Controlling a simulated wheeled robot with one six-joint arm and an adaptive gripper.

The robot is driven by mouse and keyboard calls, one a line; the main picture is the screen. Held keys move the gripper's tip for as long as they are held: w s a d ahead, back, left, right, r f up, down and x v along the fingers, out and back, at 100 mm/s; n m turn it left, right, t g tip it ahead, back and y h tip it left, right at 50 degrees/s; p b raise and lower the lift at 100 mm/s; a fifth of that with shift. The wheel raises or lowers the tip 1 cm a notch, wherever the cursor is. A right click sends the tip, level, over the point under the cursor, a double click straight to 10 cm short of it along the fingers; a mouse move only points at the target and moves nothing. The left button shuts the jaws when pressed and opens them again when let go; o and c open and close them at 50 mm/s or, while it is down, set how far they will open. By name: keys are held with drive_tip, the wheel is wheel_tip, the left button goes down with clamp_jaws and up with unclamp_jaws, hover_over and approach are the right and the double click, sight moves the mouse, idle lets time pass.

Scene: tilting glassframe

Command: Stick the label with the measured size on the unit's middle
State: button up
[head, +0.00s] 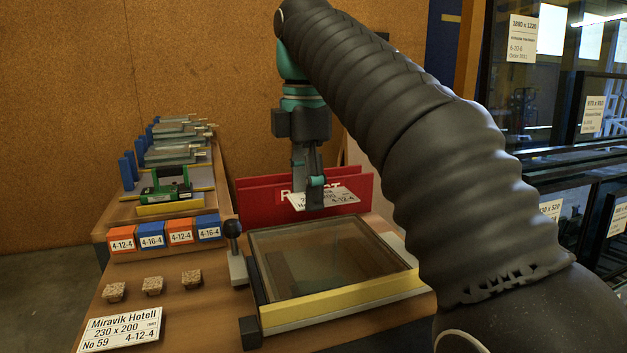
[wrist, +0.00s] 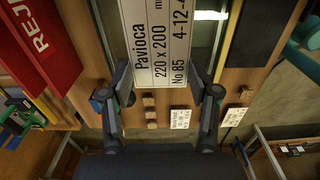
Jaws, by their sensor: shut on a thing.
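My gripper (head: 309,196) is shut on a white label (head: 335,198) and holds it above the far side of the glass unit. In the wrist view the label (wrist: 158,40) sits between the two fingers (wrist: 162,92) and reads Pavioca, 220 x 200 mm, 4-12-4, No 85. The glass unit (head: 325,250) lies flat in a fixture with a yellow front strip (head: 340,300); no label shows on its glass. A second label (head: 120,329) on the bench at front left reads Miravik Hotell, 230 x 200 mm, No 59, 4-12-4.
A red reject bin (head: 262,205) stands just behind the fixture. A black-knobbed clamp (head: 234,240) is at its left. Three cork pads (head: 152,285) and orange and blue marked blocks (head: 165,233) lie left. Racked glass (head: 560,120) with labels stands right.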

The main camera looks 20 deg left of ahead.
sight(308, 251)
drive_tip(key=shift+d+f+b, duration=0.1)
drive_tip(key=shift+f+b, duration=2.45)
drive_tip(key=shift+f, duration=1.25)
drive_tip(key=shift+f+b, duration=0.35)
drive_tip(key=shift+f, duration=0.3)
drive_tip(key=o, duration=0.7)
drive_tip(key=shift+o, duration=0.2)
